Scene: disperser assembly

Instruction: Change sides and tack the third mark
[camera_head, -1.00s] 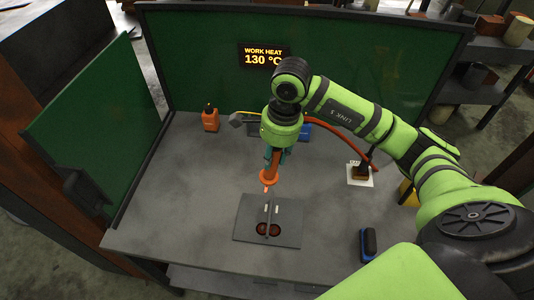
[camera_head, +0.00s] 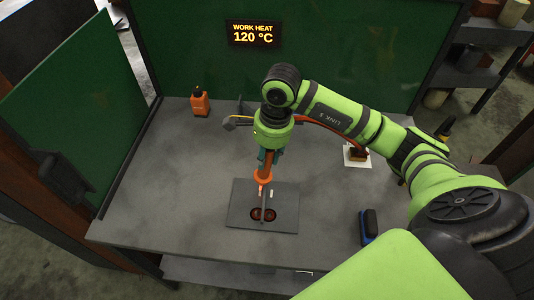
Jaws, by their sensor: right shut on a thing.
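My right gripper (camera_head: 267,158) points down over the table and is shut on an orange torch (camera_head: 264,175). The torch's tip is at the far part of the dark work plate (camera_head: 240,212), beside a thin upright strip (camera_head: 263,202). I cannot tell whether the tip touches the metal. Two dark red round spots lie on either side of the strip's near end, and a small pale mark (camera_head: 271,193) shows to its right. The torch's hose runs off behind my right arm. My left gripper is not in view.
A display (camera_head: 253,33) on the green back screen reads WORK HEAT 120 °C. An orange bottle (camera_head: 200,104) stands at the back left. A blue and black brush (camera_head: 369,227) lies at the right, and a brown block (camera_head: 357,154) sits on a white card. The table's left is clear.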

